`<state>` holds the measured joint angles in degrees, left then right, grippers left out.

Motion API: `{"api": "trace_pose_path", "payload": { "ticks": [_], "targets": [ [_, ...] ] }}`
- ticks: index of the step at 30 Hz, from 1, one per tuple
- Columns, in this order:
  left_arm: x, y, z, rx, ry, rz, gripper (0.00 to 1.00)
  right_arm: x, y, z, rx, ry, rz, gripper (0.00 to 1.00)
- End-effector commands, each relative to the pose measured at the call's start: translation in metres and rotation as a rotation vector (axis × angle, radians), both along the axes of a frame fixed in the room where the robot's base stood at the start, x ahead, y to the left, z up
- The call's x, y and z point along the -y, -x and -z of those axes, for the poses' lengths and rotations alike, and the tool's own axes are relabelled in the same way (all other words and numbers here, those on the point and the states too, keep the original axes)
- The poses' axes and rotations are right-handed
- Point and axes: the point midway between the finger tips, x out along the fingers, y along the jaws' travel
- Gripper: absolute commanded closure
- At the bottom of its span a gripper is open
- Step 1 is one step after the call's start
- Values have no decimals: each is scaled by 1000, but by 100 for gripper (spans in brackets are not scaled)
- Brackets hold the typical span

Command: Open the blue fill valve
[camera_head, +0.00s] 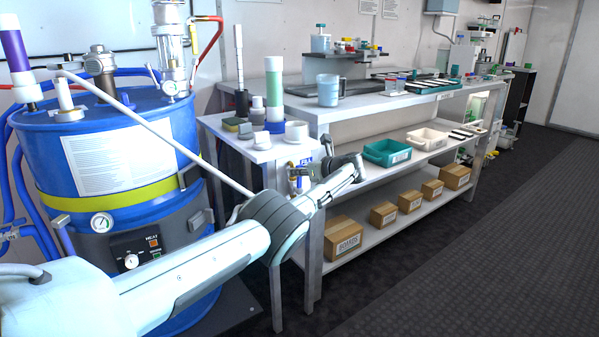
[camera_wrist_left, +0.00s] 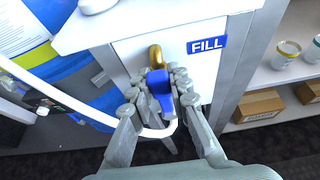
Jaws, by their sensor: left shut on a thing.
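The blue fill valve handle (camera_wrist_left: 157,88) shows in the left wrist view, in front of a white panel. A brass pipe elbow (camera_wrist_left: 156,55) is just above it. The blue-and-white FILL label (camera_wrist_left: 206,45) is to its upper right; it also shows small in the head view (camera_head: 306,163). My left gripper (camera_wrist_left: 163,84) is shut on the blue handle, with a finger on either side of it. The fingers hide part of the valve body. In the head view my left arm reaches across in front of the small table. My right gripper is in neither view.
A blue drum (camera_head: 110,180) with a yellow band stands left of the small white table (camera_head: 235,140). A white hose (camera_wrist_left: 140,128) curves below the gripper. Shelves with cardboard boxes (camera_head: 344,238) are to the right. The dark floor at right is clear.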

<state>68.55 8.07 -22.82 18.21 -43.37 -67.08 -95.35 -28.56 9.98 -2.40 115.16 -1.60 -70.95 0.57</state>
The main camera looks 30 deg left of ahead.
Motion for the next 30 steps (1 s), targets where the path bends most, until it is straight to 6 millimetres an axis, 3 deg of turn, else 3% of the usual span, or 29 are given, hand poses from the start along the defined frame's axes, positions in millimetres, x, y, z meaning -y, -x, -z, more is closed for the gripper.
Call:
{"api": "trace_pose_path", "payload": {
  "ticks": [9,10,15,30],
  "targets": [
    [1,0,0,-4,-2,3,100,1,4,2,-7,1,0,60],
    [1,0,0,-4,-2,3,79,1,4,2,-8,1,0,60],
    [0,0,0,-2,-1,2,60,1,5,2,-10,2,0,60],
    [11,3,-4,1,-2,3,60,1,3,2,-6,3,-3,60]
  ]
}}
